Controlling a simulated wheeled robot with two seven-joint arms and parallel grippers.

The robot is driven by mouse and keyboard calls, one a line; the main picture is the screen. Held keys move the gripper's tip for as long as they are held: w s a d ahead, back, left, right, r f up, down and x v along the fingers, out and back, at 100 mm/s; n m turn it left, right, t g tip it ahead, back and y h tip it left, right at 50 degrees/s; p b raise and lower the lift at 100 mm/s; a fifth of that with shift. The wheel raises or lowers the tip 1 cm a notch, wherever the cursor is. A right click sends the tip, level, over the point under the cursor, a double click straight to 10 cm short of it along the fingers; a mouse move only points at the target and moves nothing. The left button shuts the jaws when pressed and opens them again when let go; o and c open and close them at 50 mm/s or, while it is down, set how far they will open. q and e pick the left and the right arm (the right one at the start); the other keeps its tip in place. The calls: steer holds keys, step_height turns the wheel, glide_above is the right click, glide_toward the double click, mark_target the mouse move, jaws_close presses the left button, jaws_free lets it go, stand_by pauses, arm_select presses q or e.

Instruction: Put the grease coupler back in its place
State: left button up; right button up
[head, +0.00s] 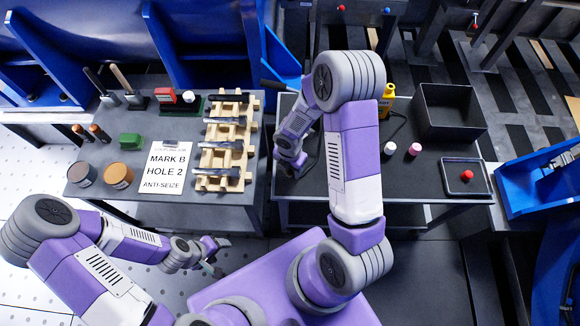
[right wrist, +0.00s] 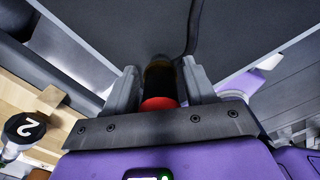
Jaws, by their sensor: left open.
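My right gripper (head: 291,166) is over the left part of the right-hand table in the head view, partly hidden by my own arm. In the right wrist view, its fingers (right wrist: 162,88) are closed around a dark cylinder with a red band, which looks like the grease coupler (right wrist: 160,82). A black hose (right wrist: 192,30) runs from near the fingertips over the dark table top. The coupler itself is not clear in the head view, and its place cannot be made out. My left gripper (head: 218,257) is open and empty, low in front of the left table.
The left table (head: 235,205) holds a wooden rack (head: 203,158), a "MARK B HOLE 2" sign (head: 166,170), tins and tools.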

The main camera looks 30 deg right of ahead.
steer(key=shift+o, duration=0.4)
steer(key=shift+r, duration=0.15)
step_height(320, 180, up, 7)
steer(key=p, duration=0.3)
steer(key=shift+r+p, duration=0.2)
steer(key=shift+p, duration=0.15)
steer(key=s+a+f+m+y, duration=0.1)
steer(key=a+m, duration=0.1)
steer(key=m, duration=0.1)
steer(key=s+a+f+m+y, duration=0.1)
steer(key=s+a+f+m, duration=0.1)
steer(key=a+m, duration=0.1)
steer(key=s+a+f+m+y+p, duration=0.1)
steer(key=a+m, duration=0.2)
steer(key=shift+s+f+m, duration=0.3)
steer(key=s+a+f+m+y+p, duration=0.1)
steer(key=s+a+f+m, duration=0.3)
steer(key=m, duration=1.2)
steer(key=shift+s+a+m+t+p, duration=0.35)
steer(key=shift+s+a, duration=0.2)
steer(key=shift+s, duration=0.6)
